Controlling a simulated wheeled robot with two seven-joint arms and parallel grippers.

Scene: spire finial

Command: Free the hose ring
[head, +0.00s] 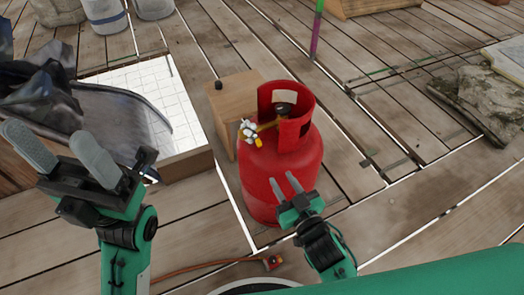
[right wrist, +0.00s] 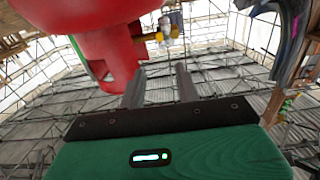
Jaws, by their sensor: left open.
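A red gas cylinder (head: 255,180) stands upright on the planks in the head view, with a yellow-brass fitting and a white regulator-like piece (head: 246,130) at its collar. The brass fitting (right wrist: 147,38) also shows in the right wrist view, beside the red body (right wrist: 70,25). I cannot make out a separate hose ring there. My right gripper (head: 282,181) is open and empty, its fingers apart in front of the cylinder's lower body; contact cannot be told. My left gripper (head: 48,138) is open and empty at the far left, away from the cylinder.
An orange hose (head: 205,263) with a red end piece (head: 271,262) lies on the planks near me. A wooden box (head: 230,100) stands behind the cylinder. Dark sheeting (head: 95,110) lies at left, and stone slabs (head: 470,105) lie at right. Planks right of the cylinder are mostly clear.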

